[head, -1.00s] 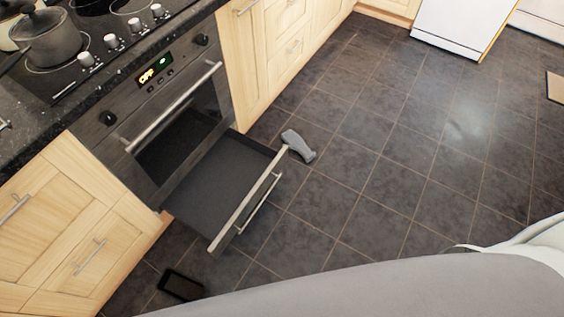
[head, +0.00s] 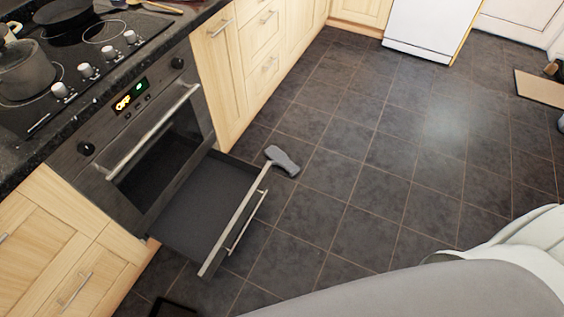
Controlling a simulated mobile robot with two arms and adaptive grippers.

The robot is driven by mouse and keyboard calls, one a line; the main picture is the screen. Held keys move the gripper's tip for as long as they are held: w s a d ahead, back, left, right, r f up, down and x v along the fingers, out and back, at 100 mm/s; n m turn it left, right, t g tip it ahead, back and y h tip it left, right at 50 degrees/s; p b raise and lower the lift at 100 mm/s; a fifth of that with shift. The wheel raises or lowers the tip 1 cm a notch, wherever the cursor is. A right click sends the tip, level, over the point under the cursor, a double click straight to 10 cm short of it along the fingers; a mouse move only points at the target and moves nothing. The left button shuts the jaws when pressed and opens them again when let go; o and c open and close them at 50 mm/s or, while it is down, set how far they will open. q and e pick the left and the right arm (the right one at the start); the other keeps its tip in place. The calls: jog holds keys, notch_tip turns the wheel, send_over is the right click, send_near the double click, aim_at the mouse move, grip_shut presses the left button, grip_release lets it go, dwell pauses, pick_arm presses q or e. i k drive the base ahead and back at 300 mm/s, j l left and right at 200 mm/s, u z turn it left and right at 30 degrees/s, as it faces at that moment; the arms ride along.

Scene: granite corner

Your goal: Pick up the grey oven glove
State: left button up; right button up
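The grey oven glove (head: 283,160) shows in the head view near the far right corner of the open drawer (head: 233,220) under the oven. It is small and looks like a flat grey piece with a narrower end. I cannot tell whether it lies on the floor or rests against the drawer's corner. Neither of my grippers is in view.
The oven (head: 150,150) stands above the pulled-out drawer, with a hob (head: 90,50) and a pot (head: 25,72) on top. Dark floor tiles (head: 390,170) lie clear to the right. A dark flat object (head: 172,308) lies at the bottom edge. A mat (head: 540,88) is at far right.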

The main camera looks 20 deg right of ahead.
aim_at(278, 157)
jog(key=i+l+z, duration=0.1)
jog(key=i+l, duration=0.7)
jog(key=l, duration=0.1)
